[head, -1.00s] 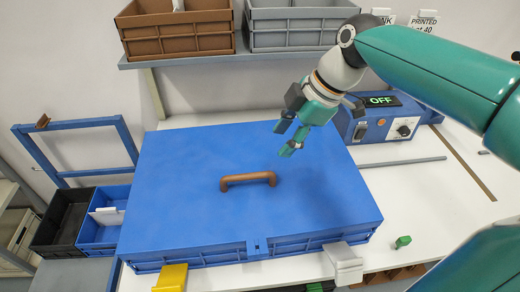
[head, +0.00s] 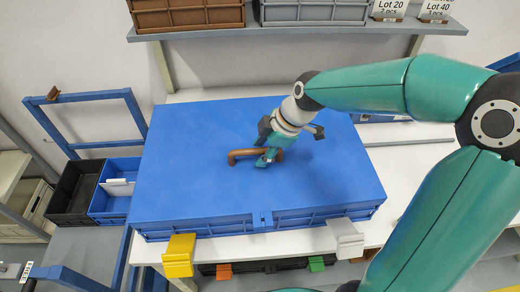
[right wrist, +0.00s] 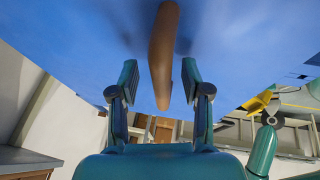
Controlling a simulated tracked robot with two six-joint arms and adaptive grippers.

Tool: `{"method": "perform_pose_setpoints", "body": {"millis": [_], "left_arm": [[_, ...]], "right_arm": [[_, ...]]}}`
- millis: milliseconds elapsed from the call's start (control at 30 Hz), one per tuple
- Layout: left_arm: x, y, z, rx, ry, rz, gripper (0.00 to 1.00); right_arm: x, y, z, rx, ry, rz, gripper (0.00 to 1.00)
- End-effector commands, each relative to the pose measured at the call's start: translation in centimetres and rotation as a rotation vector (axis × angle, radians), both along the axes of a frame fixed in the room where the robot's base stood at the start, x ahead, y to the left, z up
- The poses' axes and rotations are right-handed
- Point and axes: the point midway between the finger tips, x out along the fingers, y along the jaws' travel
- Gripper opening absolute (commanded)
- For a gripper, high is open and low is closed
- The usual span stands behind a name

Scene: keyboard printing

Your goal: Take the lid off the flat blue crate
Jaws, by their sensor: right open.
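The flat blue crate (head: 190,226) lies on the white table with its blue lid (head: 200,130) on. A brown arched handle (head: 238,155) stands in the middle of the lid. My right gripper (head: 268,160) is down at the right part of the handle. In the right wrist view, the handle (right wrist: 162,55) runs between the two spread fingers of the right gripper (right wrist: 160,82), with a gap on each side. A yellow clip (head: 179,256) and a light grey clip (head: 345,238) sit at the crate's front edge. My left gripper does not show.
A shelf (head: 300,30) with brown and grey crates runs above the back of the table. A black bin (head: 73,190) and a small blue bin (head: 112,192) stand at the left by a blue frame (head: 90,95).

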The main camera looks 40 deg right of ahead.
Motion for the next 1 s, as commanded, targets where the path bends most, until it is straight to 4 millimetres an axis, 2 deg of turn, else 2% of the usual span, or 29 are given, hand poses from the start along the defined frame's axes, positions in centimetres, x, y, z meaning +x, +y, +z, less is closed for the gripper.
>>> {"method": "perform_pose_setpoints", "body": {"millis": [367, 633, 900, 933, 1000], "left_arm": [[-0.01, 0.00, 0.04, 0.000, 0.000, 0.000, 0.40], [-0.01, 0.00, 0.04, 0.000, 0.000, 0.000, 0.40], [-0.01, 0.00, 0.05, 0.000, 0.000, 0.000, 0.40], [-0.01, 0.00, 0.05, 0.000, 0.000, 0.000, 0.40], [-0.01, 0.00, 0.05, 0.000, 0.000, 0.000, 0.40]], "right_arm": [[0.11, 0.10, -0.45, 0.000, 0.001, 0.000, 0.46], [0.11, 0.09, -0.42, 0.000, 0.000, 0.000, 0.01], [0.14, 0.08, -0.39, 0.000, -0.001, 0.000, 0.00], [0.15, 0.08, -0.39, 0.000, -0.001, 0.000, 0.13], [0.16, 0.08, -0.37, 0.000, -0.001, 0.000, 0.02]]}}
